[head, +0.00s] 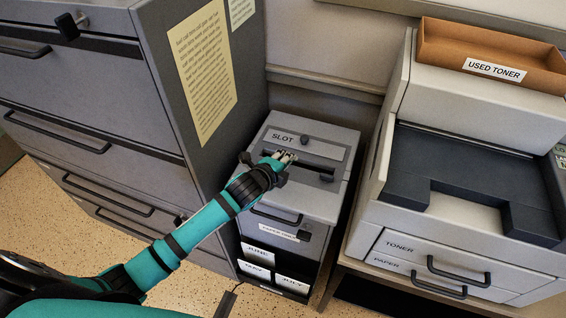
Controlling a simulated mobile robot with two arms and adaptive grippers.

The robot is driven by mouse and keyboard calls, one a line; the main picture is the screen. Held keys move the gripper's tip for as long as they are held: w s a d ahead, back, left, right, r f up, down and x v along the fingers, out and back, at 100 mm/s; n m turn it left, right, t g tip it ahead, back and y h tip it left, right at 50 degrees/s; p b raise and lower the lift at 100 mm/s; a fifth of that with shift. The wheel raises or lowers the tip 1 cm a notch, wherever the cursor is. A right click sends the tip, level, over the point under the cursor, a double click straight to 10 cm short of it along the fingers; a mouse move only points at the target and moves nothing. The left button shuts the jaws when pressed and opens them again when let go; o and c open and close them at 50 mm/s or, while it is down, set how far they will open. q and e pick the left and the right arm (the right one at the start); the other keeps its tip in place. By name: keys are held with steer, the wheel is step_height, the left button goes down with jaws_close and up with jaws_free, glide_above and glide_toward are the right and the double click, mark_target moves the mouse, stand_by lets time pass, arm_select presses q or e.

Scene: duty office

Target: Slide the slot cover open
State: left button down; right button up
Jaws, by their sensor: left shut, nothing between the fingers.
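A low grey cabinet (320,208) stands in the middle of the view. On its top is a light panel labelled SLOT (318,152), which looks like the slot cover, with a small dark knob (305,140) near its far edge. A dark strip (318,172), seemingly the slot opening, shows along the panel's near side. My left gripper (286,157) is shut and empty over the cabinet top, at the near edge of the panel, on the knob's near-left side. Whether its fingertips touch the panel cannot be told. The gripper hides part of the strip. My right gripper is not in view.
A tall grey filing cabinet (110,100) stands close on the left. A large printer (450,190) stands on the right with an orange USED TONER tray (445,45) on top. Below the slot top are a drawer handle (275,215) and month-labelled pockets (272,272).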

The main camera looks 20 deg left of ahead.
arm_select(q)
steer(key=shift+v, duration=0.75)
steer(key=shift+s+r, duration=0.1)
steer(key=shift+s, duration=0.2)
steer(key=shift+s+r, duration=0.1)
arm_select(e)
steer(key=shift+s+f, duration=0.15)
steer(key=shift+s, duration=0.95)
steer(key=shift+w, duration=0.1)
